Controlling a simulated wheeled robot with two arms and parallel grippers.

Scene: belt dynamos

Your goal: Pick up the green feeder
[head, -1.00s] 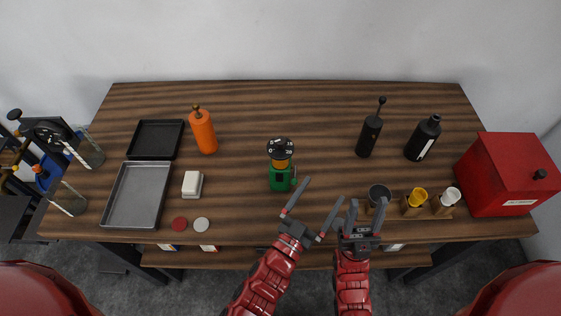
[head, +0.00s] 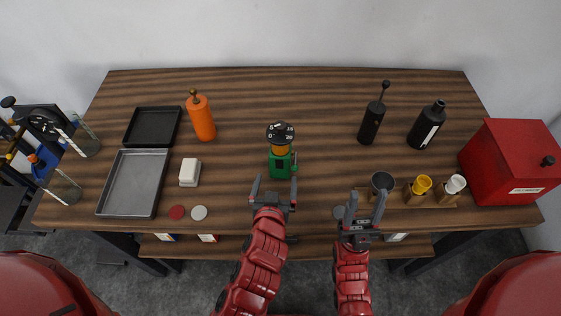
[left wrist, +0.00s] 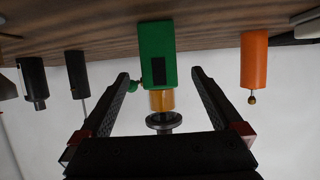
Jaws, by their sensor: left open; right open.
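The green feeder (head: 281,162) stands upright near the middle of the table, with an amber section and a black numbered dial on top. My left gripper (head: 274,186) is open, just in front of the feeder on its near side. In the left wrist view the feeder (left wrist: 156,55) appears upside down between the two open fingers of my left gripper (left wrist: 160,80), with no contact visible. My right gripper (head: 364,205) is open and empty at the table's front edge, right of the feeder.
An orange bottle (head: 202,118) stands left of the feeder. A grey tray (head: 134,183), black tray (head: 153,126) and white block (head: 190,172) lie further left. Black bottles (head: 371,122), a rack of cups (head: 415,198) and a red box (head: 510,163) are on the right.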

